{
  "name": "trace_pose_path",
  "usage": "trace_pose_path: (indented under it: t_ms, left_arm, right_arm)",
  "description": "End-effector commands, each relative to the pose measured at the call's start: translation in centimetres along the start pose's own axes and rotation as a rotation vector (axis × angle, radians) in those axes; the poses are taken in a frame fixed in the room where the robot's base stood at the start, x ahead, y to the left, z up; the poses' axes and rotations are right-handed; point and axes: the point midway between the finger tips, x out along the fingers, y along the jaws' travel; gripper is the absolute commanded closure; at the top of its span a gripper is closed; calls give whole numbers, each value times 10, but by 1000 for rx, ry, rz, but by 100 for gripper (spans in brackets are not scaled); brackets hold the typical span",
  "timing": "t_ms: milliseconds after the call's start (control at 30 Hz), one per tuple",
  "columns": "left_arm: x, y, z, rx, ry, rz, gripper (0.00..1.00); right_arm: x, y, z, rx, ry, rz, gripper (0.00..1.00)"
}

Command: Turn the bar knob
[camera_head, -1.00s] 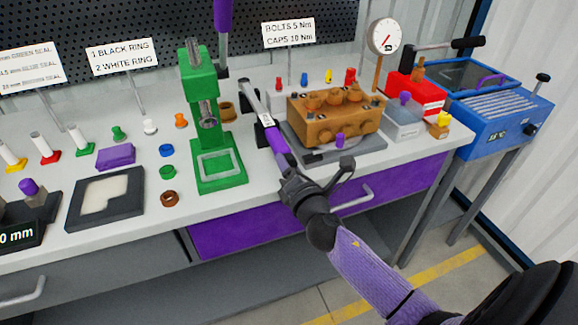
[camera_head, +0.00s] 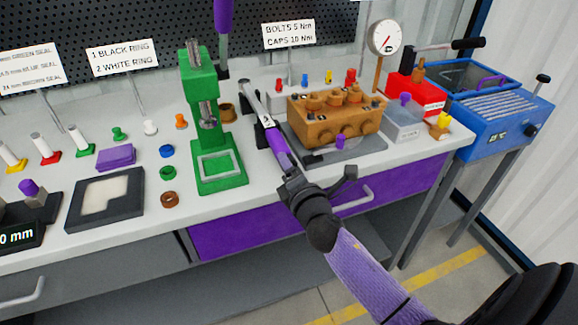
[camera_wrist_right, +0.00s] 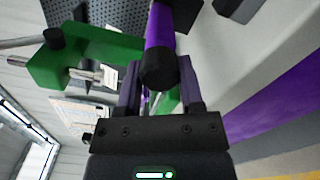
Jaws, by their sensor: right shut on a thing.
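My right gripper (camera_head: 287,172) is in front of the bench's front edge in the head view. It is shut on the purple handle of a long grey wrench (camera_head: 278,147), whose shaft slants up and left beside the brown pump block. In the right wrist view, the purple handle with its black end (camera_wrist_right: 158,66) lies between my fingers (camera_wrist_right: 160,92). I cannot tell which part is the bar knob. My left gripper is not in view.
The brown pump block (camera_head: 318,118) stands on a grey plate right of the wrench. A green press (camera_head: 219,170) stands close on the left. A gauge (camera_head: 385,37) and red box (camera_head: 416,94) stand at the back right. Loose rings and a black tray (camera_head: 131,210) lie left.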

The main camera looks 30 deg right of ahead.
Motion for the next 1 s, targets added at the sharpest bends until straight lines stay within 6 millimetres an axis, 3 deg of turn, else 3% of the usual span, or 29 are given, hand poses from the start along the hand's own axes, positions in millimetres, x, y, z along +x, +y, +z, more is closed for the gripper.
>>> trace_pose_path:
  t_ms: [67,100,267,600,1000]
  left_arm:
    - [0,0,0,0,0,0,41]
    - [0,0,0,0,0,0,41]
    - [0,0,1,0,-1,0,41]
    - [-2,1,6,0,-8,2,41]
    - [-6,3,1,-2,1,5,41]
  right_arm:
    - [0,-1,0,0,1,-2,100]
    - [0,-1,0,0,1,-2,48]
    - [0,0,0,-1,1,-1,16]
    - [-7,0,0,0,1,-1,16]
    - [-91,-2,-1,1,1,-4,16]
